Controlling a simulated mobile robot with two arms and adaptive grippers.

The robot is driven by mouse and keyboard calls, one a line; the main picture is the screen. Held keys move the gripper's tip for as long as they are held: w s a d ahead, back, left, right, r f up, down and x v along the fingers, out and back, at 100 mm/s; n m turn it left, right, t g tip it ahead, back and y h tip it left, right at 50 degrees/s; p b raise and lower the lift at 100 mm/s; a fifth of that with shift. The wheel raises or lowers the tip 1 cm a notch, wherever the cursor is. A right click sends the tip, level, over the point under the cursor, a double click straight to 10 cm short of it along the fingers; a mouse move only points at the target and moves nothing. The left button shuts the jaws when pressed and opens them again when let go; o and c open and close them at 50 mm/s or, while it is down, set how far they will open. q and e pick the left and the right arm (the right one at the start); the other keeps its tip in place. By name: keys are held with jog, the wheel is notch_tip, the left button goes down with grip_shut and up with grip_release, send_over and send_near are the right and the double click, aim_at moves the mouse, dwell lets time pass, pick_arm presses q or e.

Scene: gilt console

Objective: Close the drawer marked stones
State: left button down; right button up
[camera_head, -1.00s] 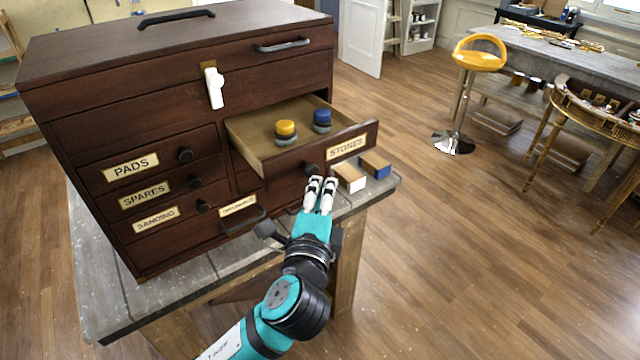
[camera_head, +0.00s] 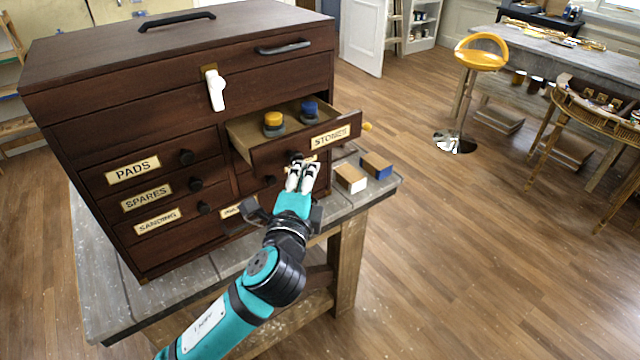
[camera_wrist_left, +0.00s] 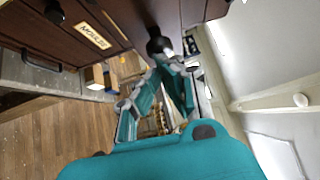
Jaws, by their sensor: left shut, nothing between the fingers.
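The drawer marked STONES (camera_head: 331,135) is partly open in the dark wooden chest (camera_head: 120,95). Its front tilts slightly in the picture, and its pale interior shows behind it. Inside stand a yellow-topped round piece (camera_head: 273,122) and a blue-topped one (camera_head: 309,110). My left gripper (camera_head: 302,172) is shut and empty, with its fingertips at the drawer front by the round dark knob (camera_head: 295,156). In the left wrist view, the fingers (camera_wrist_left: 165,75) lie close to a dark knob (camera_wrist_left: 158,46); contact is hard to tell. My right gripper is out of view.
Two small boxes, one white-fronted (camera_head: 350,179) and one blue-fronted (camera_head: 376,166), sit on the grey bench (camera_head: 105,290) right of the drawer. Drawers marked PADS (camera_head: 133,170), SPARES and SANDING are shut. A yellow stool (camera_head: 480,58) stands on open floor.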

pick_arm(q)
send_near(276, 132)
jog(key=w, duration=0.1)
jog(key=w+d, duration=0.1)
jog(key=w, duration=0.3)
jog(key=shift+w+d+r, duration=0.1)
jog(key=shift+w+d, duration=0.05)
jog(key=shift+d, duration=0.15)
jog(key=shift+w+a, duration=0.3)
jog(key=shift+w, duration=0.1)
jog(key=shift+r, duration=0.1)
